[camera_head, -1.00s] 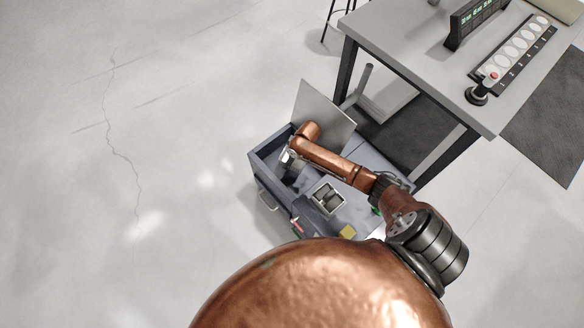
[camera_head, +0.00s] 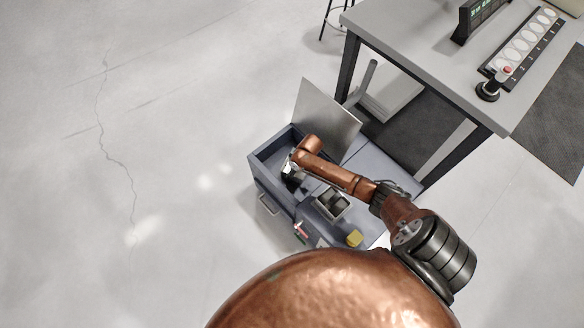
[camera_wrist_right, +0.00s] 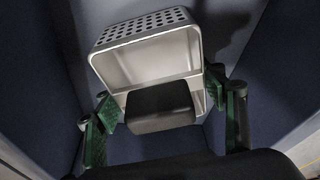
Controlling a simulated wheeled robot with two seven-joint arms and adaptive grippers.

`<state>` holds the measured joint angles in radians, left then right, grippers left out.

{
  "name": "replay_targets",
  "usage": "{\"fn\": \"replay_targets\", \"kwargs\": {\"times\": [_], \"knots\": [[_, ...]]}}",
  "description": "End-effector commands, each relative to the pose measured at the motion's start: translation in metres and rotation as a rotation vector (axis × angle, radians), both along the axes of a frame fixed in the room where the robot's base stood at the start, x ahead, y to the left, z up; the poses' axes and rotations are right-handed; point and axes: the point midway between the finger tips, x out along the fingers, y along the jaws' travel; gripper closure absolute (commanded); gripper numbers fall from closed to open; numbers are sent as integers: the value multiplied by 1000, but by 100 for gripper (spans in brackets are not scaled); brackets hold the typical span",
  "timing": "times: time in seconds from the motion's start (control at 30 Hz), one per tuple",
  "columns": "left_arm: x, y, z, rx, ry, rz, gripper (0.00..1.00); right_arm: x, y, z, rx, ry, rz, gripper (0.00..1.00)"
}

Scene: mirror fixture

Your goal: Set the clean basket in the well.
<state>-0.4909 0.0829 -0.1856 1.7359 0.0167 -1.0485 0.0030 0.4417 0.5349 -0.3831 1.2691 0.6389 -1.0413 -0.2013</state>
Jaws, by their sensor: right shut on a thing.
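My right gripper (camera_head: 292,172) reaches into the open well (camera_head: 262,152) at the left end of a blue-grey cabinet. In the right wrist view the gripper (camera_wrist_right: 161,100) has its green-padded fingers on either side of a dark grey block at the near side of a pale metal basket (camera_wrist_right: 150,58) with a perforated side. The gripper is shut on this basket, which hangs tilted in the picture between dark blue walls. Whether it touches the well floor cannot be told. In the head view my arm mostly hides it. My left gripper is out of view.
A second small metal container (camera_head: 331,204) with dark contents sits on the cabinet top, right of the well. A yellow block (camera_head: 354,238) lies nearby. A grey panel (camera_head: 326,114) stands upright behind the well. A table (camera_head: 420,60) stands at upper right.

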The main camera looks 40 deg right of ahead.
Motion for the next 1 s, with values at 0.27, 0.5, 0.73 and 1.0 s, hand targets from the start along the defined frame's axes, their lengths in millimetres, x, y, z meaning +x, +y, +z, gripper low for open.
{"fn": "replay_targets", "kwargs": {"times": [0.27, 0.5, 0.73, 1.0], "knots": [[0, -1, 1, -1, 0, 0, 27, 1, 0, -1, 0, -1, 0, 64], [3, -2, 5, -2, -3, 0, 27, 0, 0, -3, 0, -1, 0, 26], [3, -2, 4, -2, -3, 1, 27, 0, 0, -3, 0, -1, 0, 18], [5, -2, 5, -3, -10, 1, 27, 0, 0, 2, 1, -2, 0, 18]]}}
